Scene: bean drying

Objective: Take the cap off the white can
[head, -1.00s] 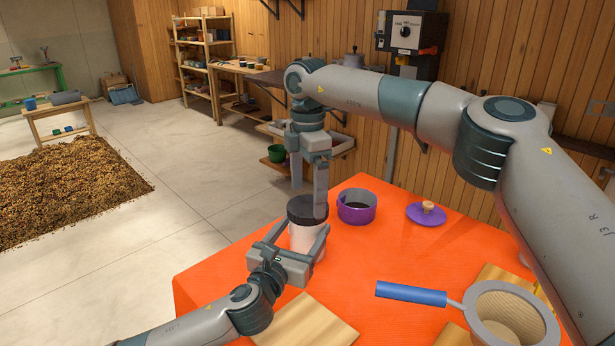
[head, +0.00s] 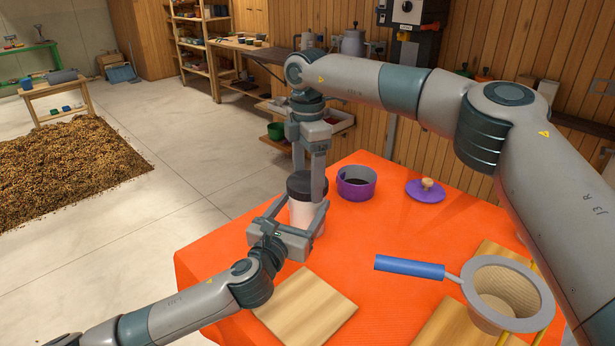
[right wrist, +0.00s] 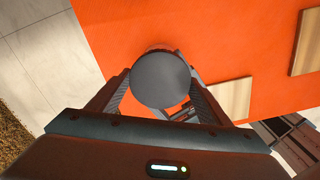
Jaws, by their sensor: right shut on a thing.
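The white can (head: 302,217) stands upright on the orange table, with its dark cap (head: 301,188) on top. The cap also shows from above in the right wrist view (right wrist: 160,80), where it hides most of the can. My right gripper (head: 306,190) points down from above and is shut on the cap, one finger on each side. My left gripper (head: 304,207) comes in low from the front left. Its fingers lie on both sides of the can's white body and look shut on it, below the cap.
The orange table (head: 225,255) also holds a purple container (head: 356,190) with dark contents, a purple lid (head: 426,192) with a wooden knob, a blue-handled sieve (head: 410,267) and a wooden board (head: 305,306). The table's left edge is close to the can.

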